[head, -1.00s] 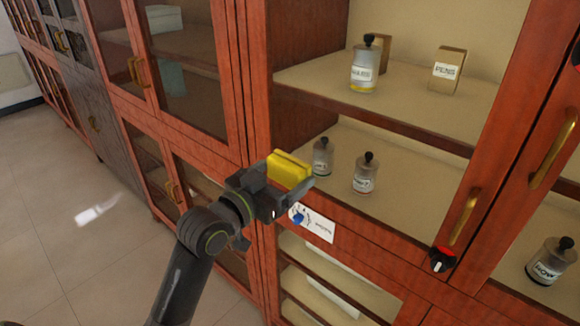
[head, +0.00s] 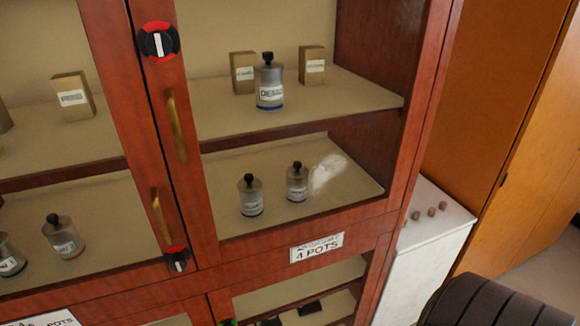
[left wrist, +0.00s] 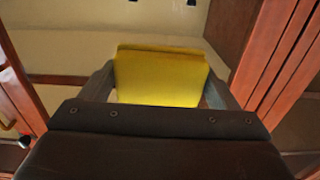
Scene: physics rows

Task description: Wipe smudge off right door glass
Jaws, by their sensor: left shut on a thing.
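The right door glass (head: 300,110) is in a red-brown wooden frame in the head view. A whitish smudge (head: 328,172) shows on its lower part, right of two small bottles. My left gripper (left wrist: 160,82) shows only in the left wrist view. It is shut on a yellow sponge (left wrist: 158,72), a finger on each side. Blurred shelving and red-brown frame posts show beyond it. I cannot tell how far the sponge is from any glass. My right gripper is in neither view.
The right door has a brass handle (head: 175,125) at its left edge, with a round black-and-red knob (head: 158,41) above. Labelled bottles and boxes stand on the shelves. A white cabinet (head: 425,250) stands at the right.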

